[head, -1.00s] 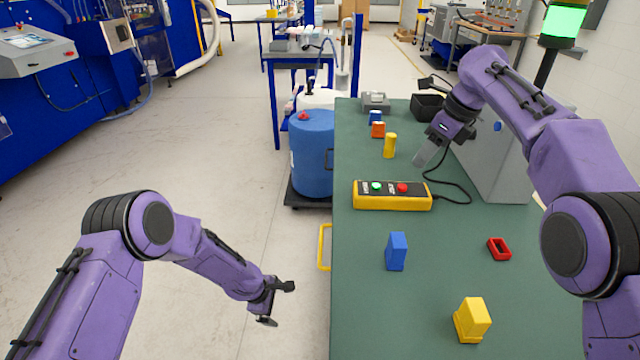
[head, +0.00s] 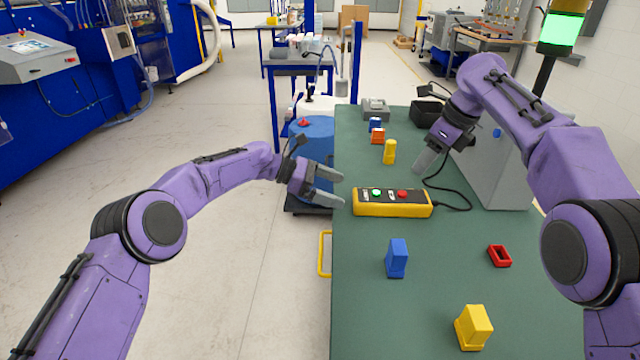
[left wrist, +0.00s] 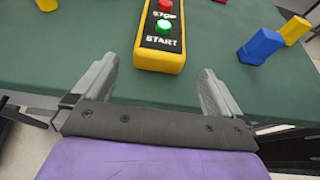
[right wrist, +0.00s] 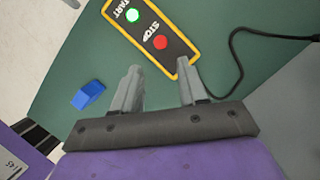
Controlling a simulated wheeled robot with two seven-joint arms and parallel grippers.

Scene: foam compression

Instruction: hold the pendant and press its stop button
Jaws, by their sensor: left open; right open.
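The pendant (head: 391,208) is a yellow box with a black top, lying on the green table. Its green start button (head: 376,193) is on the left and its red stop button (head: 402,194) on the right. My left gripper (head: 342,189) is open and empty at the table's left edge, just left of the pendant's start end. In the left wrist view the pendant (left wrist: 160,62) lies ahead, between the lines of the two fingers. My right gripper (head: 432,166) is open and empty, behind and right of the pendant. In the right wrist view the stop button (right wrist: 160,42) shows beyond the fingertips.
A black cable runs from the pendant's right end toward a grey box (head: 492,165). A blue drum (head: 312,140) stands left of the table.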

